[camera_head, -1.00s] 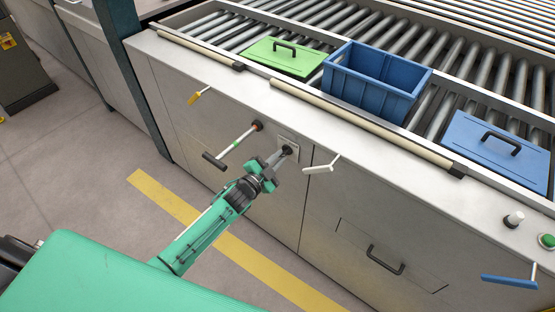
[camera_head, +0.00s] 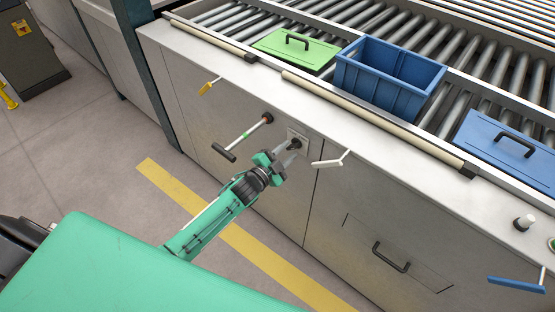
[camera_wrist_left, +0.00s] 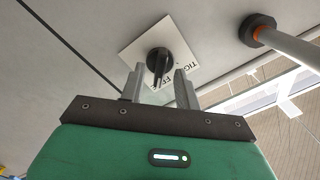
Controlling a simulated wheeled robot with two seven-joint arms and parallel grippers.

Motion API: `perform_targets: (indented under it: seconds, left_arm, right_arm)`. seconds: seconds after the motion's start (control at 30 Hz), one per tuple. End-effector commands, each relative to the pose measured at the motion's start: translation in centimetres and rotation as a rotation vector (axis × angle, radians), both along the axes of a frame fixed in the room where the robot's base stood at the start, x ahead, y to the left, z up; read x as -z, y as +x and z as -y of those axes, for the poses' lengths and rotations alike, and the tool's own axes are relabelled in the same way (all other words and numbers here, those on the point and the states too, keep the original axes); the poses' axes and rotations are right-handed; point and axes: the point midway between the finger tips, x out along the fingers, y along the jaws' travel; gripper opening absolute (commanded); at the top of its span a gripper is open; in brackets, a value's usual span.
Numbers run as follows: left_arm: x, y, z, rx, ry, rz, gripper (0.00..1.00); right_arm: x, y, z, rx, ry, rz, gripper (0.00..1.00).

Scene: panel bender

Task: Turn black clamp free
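The black clamp (camera_head: 295,143) is a small black knob with a lever on a light plate on the machine's front panel. It also shows in the left wrist view (camera_wrist_left: 159,62), where its lever points down in the picture and the plate (camera_wrist_left: 134,52) carries partly hidden lettering. My left gripper (camera_head: 288,152) is at the clamp. In the left wrist view my left gripper (camera_wrist_left: 159,84) is open, with one finger on each side of the lever's lower end and a gap on both sides. How deep the fingers reach is hard to tell. My right gripper is not in view.
A white handle (camera_head: 330,161) is close on the right. A yellow handle (camera_head: 209,87) is up left. A blue crate (camera_head: 385,85) stands on the rollers above.

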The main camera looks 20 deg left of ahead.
Motion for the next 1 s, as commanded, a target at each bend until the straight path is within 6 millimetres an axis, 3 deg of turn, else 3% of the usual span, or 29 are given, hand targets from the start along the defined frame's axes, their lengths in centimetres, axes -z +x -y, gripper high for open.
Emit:
perform_targets:
  seconds: [0.17, 0.7, 1.0]
  left_arm:
    - [0.3, -2.0, -0.8, -0.001, 0.002, -0.002, 0.33]
    - [0.2, -10.9, -3.9, 0.001, 0.001, -0.002, 0.33]
    - [0.1, -12.7, -4.6, 0.001, 0.0, -0.001, 0.33]
  right_arm:
    - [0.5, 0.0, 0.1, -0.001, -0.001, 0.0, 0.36]
    - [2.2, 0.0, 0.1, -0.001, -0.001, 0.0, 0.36]
    - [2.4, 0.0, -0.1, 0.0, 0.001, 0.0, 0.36]
